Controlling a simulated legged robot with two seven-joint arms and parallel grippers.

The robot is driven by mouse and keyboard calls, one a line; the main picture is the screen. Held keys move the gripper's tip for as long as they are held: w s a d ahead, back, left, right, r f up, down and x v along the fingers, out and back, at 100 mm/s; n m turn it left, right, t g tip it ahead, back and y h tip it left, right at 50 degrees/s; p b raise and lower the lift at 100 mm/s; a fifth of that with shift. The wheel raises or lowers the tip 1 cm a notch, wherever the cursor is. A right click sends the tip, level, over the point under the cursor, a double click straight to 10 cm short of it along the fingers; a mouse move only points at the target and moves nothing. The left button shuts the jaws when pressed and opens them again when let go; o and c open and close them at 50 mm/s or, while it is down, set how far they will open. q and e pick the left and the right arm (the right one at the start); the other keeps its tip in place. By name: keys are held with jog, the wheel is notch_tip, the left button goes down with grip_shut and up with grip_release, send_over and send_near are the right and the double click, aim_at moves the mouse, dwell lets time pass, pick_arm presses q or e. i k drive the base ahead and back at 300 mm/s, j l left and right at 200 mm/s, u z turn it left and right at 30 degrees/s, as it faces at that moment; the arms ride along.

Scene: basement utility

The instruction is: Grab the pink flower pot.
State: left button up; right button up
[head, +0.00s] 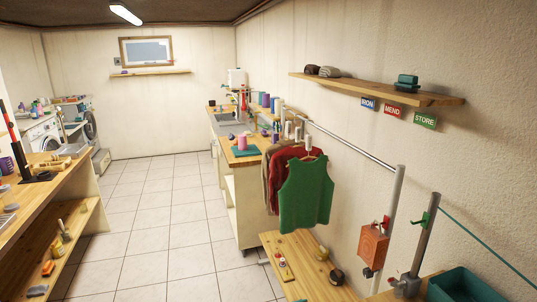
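A small pink upright object (242,143) stands on the wooden counter (254,148) in the middle of the view, beside a folded teal cloth (245,152). It is too small to tell for sure whether it is a flower pot. Neither of my grippers shows in the head view.
A clothes rail (350,144) with a green top (305,192) stands on the right, above a low wooden bench (290,262). A wooden workbench (40,192) lines the left. The tiled floor (160,235) between is clear.

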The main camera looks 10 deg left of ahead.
aim_at(243, 138)
jog(key=i+j+u, duration=0.45)
jog(key=i, duration=0.4)
jog(key=i+u, duration=0.4)
jog(key=i, duration=0.45)
